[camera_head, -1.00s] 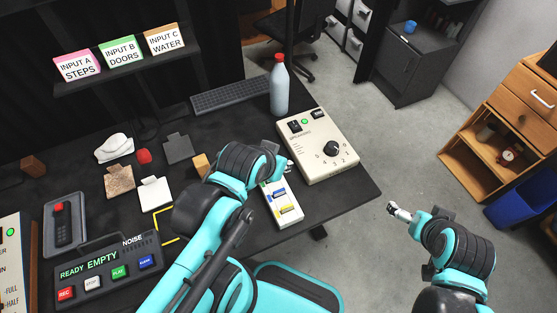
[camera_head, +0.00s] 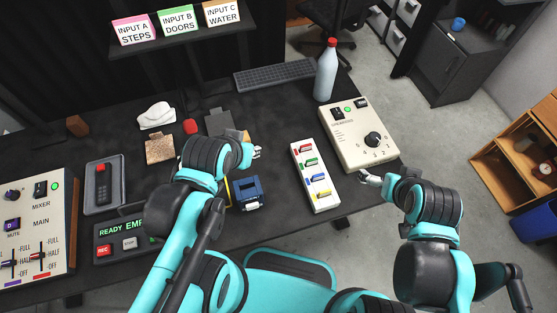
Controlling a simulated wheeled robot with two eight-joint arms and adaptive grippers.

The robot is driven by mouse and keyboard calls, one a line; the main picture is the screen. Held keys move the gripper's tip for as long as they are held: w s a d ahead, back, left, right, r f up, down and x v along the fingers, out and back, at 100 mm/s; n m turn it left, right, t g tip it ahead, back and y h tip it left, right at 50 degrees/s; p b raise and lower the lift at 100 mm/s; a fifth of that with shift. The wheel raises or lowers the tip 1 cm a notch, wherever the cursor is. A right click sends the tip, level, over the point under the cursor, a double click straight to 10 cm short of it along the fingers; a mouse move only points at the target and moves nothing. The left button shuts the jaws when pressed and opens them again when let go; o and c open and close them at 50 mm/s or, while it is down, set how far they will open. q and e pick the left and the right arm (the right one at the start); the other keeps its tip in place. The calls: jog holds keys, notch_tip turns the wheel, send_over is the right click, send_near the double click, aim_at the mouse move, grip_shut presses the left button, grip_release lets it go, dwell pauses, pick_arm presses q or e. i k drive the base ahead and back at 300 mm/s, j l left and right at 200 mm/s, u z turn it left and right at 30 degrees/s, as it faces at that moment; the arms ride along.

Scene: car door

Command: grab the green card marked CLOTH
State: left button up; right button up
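I see no card marked CLOTH. The only green card (camera_head: 180,20) stands on the shelf between a pink card (camera_head: 135,31) and an orange card (camera_head: 223,13), and it reads INPUT B DOORS. The pink one reads INPUT A STEPS and the orange one INPUT C WATER. My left gripper (camera_head: 256,152) is over the middle of the desk, well below and to the right of the cards in the picture. My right gripper (camera_head: 372,179) is at the desk's right edge, just below the dial box. Both are too small to tell open from shut.
The dark desk (camera_head: 285,225) holds a white bottle (camera_head: 327,72), a keyboard (camera_head: 274,74), a dial box (camera_head: 358,133), a strip with coloured sliders (camera_head: 315,175), and a blue block (camera_head: 247,191). A mixer (camera_head: 38,225) stands at left. My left arm hides part of the desk.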

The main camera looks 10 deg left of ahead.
aim_at(309, 162)
jog(key=i+l+u, duration=0.2)
jog(key=l+u, duration=0.25)
jog(key=l, duration=0.65)
jog(key=l+u, duration=0.5)
jog(key=l, duration=0.55)
